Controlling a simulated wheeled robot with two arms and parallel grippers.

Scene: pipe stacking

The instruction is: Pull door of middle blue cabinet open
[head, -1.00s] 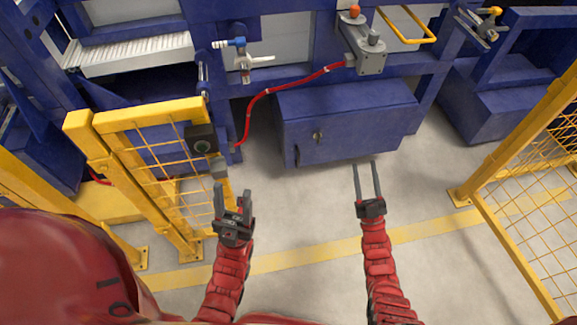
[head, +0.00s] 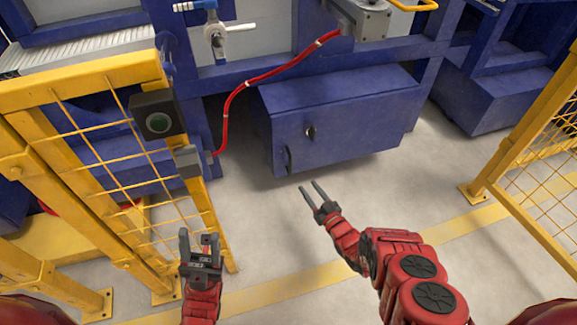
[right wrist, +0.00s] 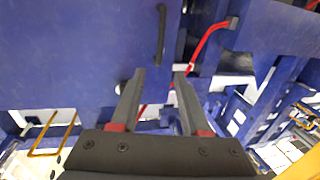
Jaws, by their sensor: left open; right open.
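The middle blue cabinet (head: 350,125) sits low under the blue frame, and its front door looks closed. A dark vertical handle (head: 288,160) is at the left edge of the door, with a small lock (head: 310,131) above and right of it. The handle also shows in the right wrist view (right wrist: 161,35), beyond the fingers. My right gripper (head: 308,186) is open and empty, just below and right of the handle, apart from it. It also shows in the right wrist view (right wrist: 157,85). My left gripper (head: 197,236) is open and empty beside the yellow fence.
A yellow mesh fence (head: 110,135) with a button box (head: 155,118) stands at the left. A red hose (head: 262,77) runs above the cabinet's left side. Another yellow mesh fence (head: 540,150) is at the right. The floor in front of the cabinet is clear.

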